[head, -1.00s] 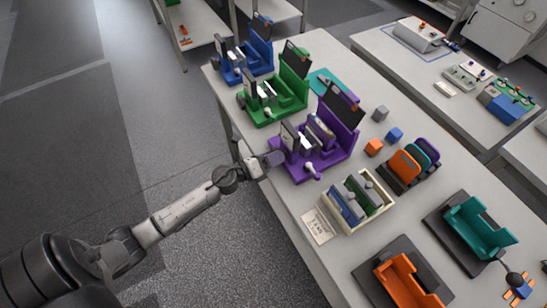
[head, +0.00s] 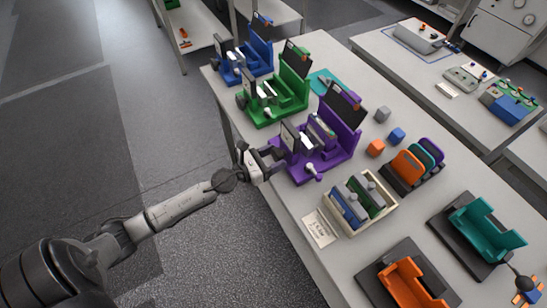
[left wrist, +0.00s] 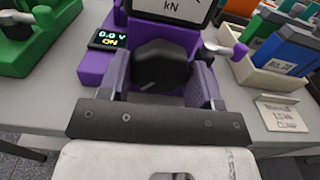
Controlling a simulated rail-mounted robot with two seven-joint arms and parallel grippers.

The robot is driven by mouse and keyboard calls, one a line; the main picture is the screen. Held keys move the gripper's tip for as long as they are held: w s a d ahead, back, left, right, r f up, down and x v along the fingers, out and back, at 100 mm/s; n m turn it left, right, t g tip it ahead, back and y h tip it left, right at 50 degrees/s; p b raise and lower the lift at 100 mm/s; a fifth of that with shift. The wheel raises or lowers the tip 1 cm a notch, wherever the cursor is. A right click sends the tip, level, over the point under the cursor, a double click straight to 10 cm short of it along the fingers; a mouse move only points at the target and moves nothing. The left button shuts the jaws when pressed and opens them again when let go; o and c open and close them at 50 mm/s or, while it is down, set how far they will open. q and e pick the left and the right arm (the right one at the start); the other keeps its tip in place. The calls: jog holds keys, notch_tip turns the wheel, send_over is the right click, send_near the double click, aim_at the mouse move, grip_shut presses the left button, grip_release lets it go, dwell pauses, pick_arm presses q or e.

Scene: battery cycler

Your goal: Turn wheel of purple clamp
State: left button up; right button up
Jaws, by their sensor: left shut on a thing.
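In the head view my gripper hides most of the wheel. My left gripper (head: 272,160) reaches in from the left. In the left wrist view its fingers (left wrist: 161,92) lie on either side of the wheel, shut on it. A small display (left wrist: 109,39) beside the wheel reads about 0.0 V and ON. A larger screen above shows kN. My right gripper is not in view.
The green clamp (head: 283,98) and blue clamp (head: 245,60) stand farther up the table. A cream box (head: 378,222) with upright cells and a paper card (head: 320,229) are close to the right. Small cubes (head: 376,148) lie beyond. The floor to the left is clear.

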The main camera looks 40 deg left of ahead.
pick_arm(q)
jog(key=shift+m, duration=0.8)
jog(key=o, duration=0.9)
jog(key=shift+o, duration=0.2)
jog(key=shift+s, duration=0.1)
jog(key=b+v, duration=0.6)
jog(key=v, duration=0.7)
jog(key=shift+s, duration=0.25)
jog(key=shift+a, duration=0.1)
